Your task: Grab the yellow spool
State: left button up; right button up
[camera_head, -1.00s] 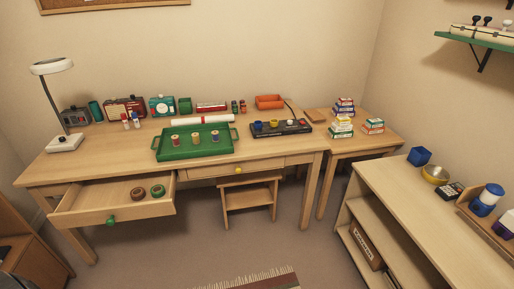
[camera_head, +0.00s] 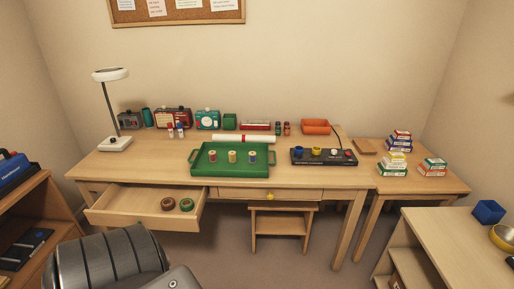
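A green tray (camera_head: 200,170) with handles stands on the desk, near its front edge. Three small spools stand upright in it in a row. The middle one looks like the yellow spool (camera_head: 232,157), with pale ends. A reddish spool (camera_head: 212,157) stands to its left and a bluish spool (camera_head: 252,157) to its right. Neither gripper shows. A dark grey part of mine fills the bottom left, well in front of the desk.
The desk's left drawer (camera_head: 130,212) is pulled out and holds a brown roll (camera_head: 168,204) and a green roll (camera_head: 186,205). A white roll (camera_head: 243,138) lies behind the tray. A black panel (camera_head: 338,158) is to its right. A stool (camera_head: 280,223) stands below.

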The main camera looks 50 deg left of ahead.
aim_at(232, 154)
jog(key=u, duration=0.05)
jog(key=i, duration=1.05)
jog(key=u, duration=1.25)
jog(key=i, duration=0.85)
jog(key=u, duration=1)
